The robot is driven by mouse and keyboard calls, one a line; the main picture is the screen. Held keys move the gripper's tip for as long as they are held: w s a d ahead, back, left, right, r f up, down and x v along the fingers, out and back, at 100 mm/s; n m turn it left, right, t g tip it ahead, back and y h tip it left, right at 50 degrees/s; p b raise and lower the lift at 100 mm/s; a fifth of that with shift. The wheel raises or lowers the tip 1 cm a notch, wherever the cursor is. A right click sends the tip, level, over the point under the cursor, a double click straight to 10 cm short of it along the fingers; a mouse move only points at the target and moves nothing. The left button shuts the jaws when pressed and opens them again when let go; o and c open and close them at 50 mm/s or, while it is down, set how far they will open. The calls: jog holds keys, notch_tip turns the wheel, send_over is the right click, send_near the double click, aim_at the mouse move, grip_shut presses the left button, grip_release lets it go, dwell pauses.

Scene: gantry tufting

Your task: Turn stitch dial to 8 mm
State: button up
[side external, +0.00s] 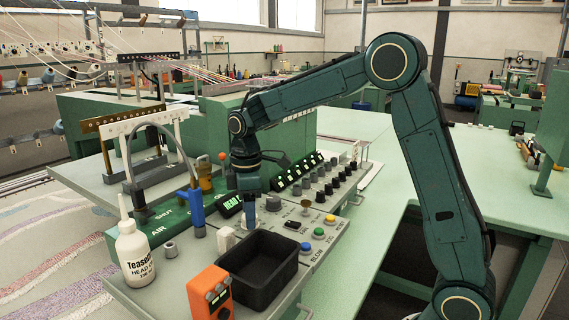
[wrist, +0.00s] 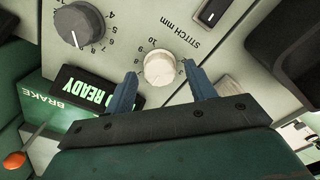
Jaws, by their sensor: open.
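The stitch dial (wrist: 160,68) is a round cream knob on the grey panel, beside the printing "STITCH mm". Scale numbers including 8 and 10 show around it. I cannot make out which number the knob points to. My gripper (wrist: 159,70) is open, with one blue finger on each side of the knob. Whether the fingers touch it I cannot tell. In the side view, my gripper (side external: 249,218) points down at the panel and the stitch dial is not clearly visible there.
A dark grey dial (wrist: 78,25) with its own scale sits nearby. A lit READY display (wrist: 95,95) is close to the left finger. In the side view, a black tray (side external: 262,270), an orange device (side external: 209,294) and a white bottle (side external: 134,255) stand near the gripper.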

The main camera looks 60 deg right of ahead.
jog(key=shift+f, duration=0.3)
jog(key=shift+c, duration=0.2)
jog(key=c, duration=0.9)
jog(key=shift+m, duration=0.3)
jog(key=m, duration=1.2)
jog(key=shift+d, duration=0.1)
jog(key=shift+m, duration=0.3)
jog(key=shift+r, duration=0.1)
